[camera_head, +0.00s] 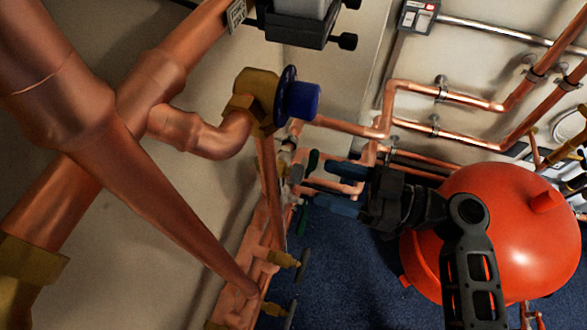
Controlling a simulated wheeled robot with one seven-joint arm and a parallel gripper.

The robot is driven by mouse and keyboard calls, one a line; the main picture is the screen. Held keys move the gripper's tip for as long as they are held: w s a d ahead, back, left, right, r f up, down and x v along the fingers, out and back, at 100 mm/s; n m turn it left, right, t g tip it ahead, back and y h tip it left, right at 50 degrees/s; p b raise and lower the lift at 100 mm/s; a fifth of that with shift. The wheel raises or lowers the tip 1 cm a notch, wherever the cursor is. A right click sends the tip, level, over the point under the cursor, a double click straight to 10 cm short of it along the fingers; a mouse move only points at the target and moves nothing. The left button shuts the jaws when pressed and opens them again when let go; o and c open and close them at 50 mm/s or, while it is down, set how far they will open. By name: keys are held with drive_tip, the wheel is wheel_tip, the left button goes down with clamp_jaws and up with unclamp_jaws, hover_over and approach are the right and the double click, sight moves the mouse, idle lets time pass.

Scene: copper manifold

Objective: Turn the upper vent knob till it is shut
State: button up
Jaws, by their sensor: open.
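A blue knob (300,100) with a blue disc behind it sits on a brass valve (255,92) at the upper middle, at the end of a copper elbow. It is the uppermost knob of this kind that I see; how far it is turned cannot be told. My gripper (316,182) is below and slightly right of the knob, clear of it in the picture. Its dark fingers point left, apart, with nothing seen between them. Pipes and small valves lie behind the fingertips.
Thick copper pipes (130,200) fill the left side. Lower brass valves (284,259) stand on a copper manifold. A red tank (525,230) stands on the blue floor at right. A black and grey device (297,22) hangs above the knob. Thin copper pipes (405,90) run right along the wall.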

sight(293, 173)
drive_tip(key=shift+x, duration=3.85)
drive_tip(key=c, duration=1)
drive_tip(key=shift+c, duration=0.2)
